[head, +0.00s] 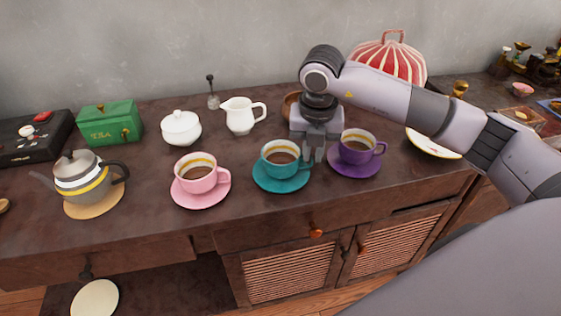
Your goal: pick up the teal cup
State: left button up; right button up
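The teal cup (271,163) stands upright on a teal saucer (266,184) on the dark wooden cabinet top and holds a brown drink. Its handle side faces right, toward my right gripper. My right gripper (314,157) points down at the right side of the teal cup, between it and the purple cup. Its fingertips are close to the handle and partly overlap it in the picture. Whether they touch or grip the handle cannot be told. My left gripper is not in view.
A purple cup (352,154) on its saucer is close on the right, a pink cup (190,179) on the left. A cream jug (238,119), white sugar bowl (181,130) and wooden bowl (289,104) stand behind. A striped teapot (82,185) is far left. Bare cabinet top lies in front.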

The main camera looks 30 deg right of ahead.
aim_at(312, 161)
jog(key=f, duration=0.4)
jog(key=shift+w+d, duration=0.15)
jog(key=shift+w, duration=0.05)
grip_shut()
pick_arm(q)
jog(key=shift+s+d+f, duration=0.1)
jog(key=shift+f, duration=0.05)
pick_arm(e)
jog(key=shift+r, duration=0.1)
